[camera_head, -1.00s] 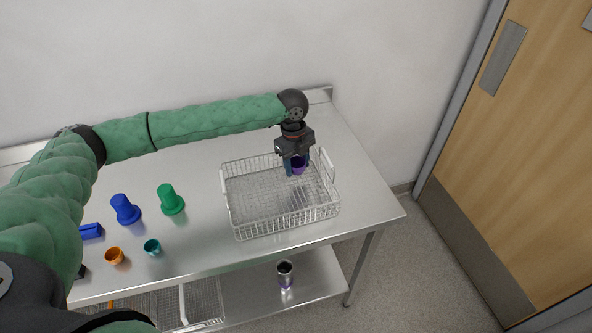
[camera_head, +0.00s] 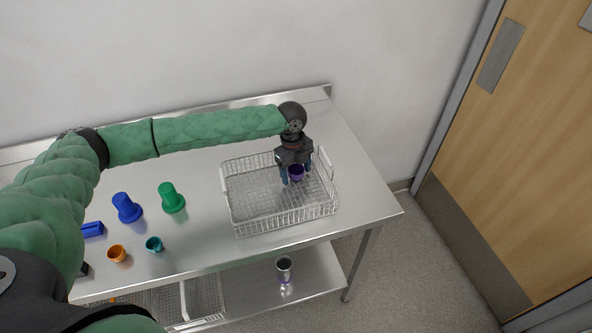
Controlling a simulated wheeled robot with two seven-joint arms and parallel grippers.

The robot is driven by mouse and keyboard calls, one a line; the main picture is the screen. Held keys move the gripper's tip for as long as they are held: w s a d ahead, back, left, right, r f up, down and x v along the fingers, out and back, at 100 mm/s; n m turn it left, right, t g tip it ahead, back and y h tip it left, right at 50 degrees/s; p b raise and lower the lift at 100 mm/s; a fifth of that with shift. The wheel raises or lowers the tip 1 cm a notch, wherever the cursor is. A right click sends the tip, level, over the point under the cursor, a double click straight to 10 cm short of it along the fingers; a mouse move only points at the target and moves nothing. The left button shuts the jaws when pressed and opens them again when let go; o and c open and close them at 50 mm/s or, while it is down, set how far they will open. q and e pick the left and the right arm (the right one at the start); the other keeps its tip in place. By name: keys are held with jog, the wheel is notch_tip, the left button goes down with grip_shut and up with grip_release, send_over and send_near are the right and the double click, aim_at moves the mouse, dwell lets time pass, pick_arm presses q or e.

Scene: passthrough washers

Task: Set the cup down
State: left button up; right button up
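The purple cup (camera_head: 296,174) is in the wire basket (camera_head: 270,222), toward its right back part, between the fingers of my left gripper. My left gripper (camera_head: 296,179) points down into the basket. Its blue fingertips stand apart on either side of the cup, wider than before, and look open. The cup looks upright; its contact with the basket floor is hard to make out.
Small orange (camera_head: 117,254) and teal (camera_head: 154,244) cups are nearer the front edge. A metal tumbler (camera_head: 284,269) stands on the lower shelf. The basket's front half is empty.

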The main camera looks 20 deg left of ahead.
aim_at(293, 171)
jog(key=shift+d, duration=0.1)
pick_arm(q)
jog(key=shift+a+r, duration=0.1)
jog(key=shift+r, duration=0.35)
notch_tip(293, 171, up, 11)
jog(key=a+b, duration=0.1)
jog(key=b, duration=0.2)
jog(key=shift+w+r+b, duration=0.2)
jog(key=shift+w+b, duration=0.15)
jog(key=shift+w, duration=0.05)
pick_arm(e)
jog(key=w+a+r, duration=0.3)
jog(key=r, duration=0.4)
jog(key=shift+a, duration=0.15)
pick_arm(q)
jog(key=shift+f, duration=0.1)
pick_arm(e)
jog(key=shift+r+g, duration=0.1)
jog(key=shift+g, duration=0.2)
